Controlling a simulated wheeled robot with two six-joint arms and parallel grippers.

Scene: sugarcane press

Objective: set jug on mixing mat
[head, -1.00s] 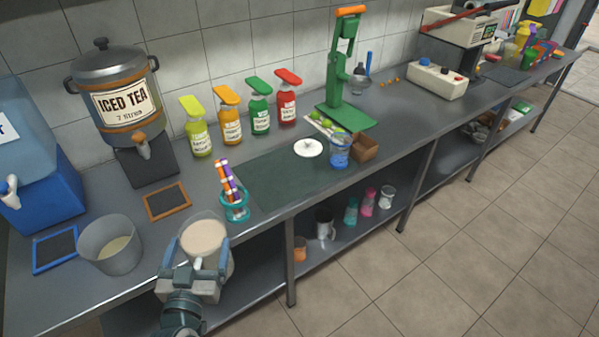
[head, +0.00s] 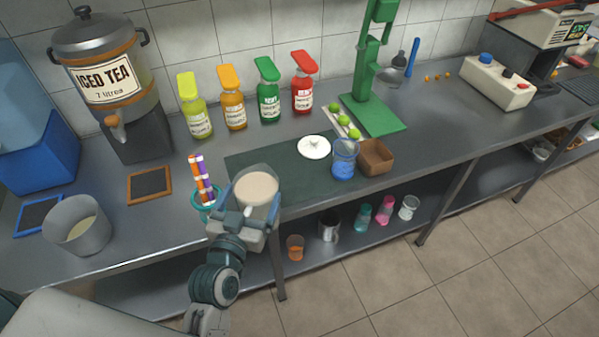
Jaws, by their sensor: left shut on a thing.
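My left gripper (head: 245,212) is shut on a jug (head: 257,189) of pale cream liquid, seen from above. The jug looks upright and appears over the front left part of the dark green mixing mat (head: 296,164). I cannot tell whether its base touches the mat or hangs above it. A white disc (head: 314,147) lies at the mat's back edge. A blue-tinted cup (head: 344,160) stands at the mat's right end. My right gripper is not in view.
A teal holder (head: 203,200) with striped straws stands close left of the jug. Several syrup bottles (head: 236,112) line the back. A brown box (head: 376,157) and a green press (head: 374,112) stand to the right. The mat's middle is clear.

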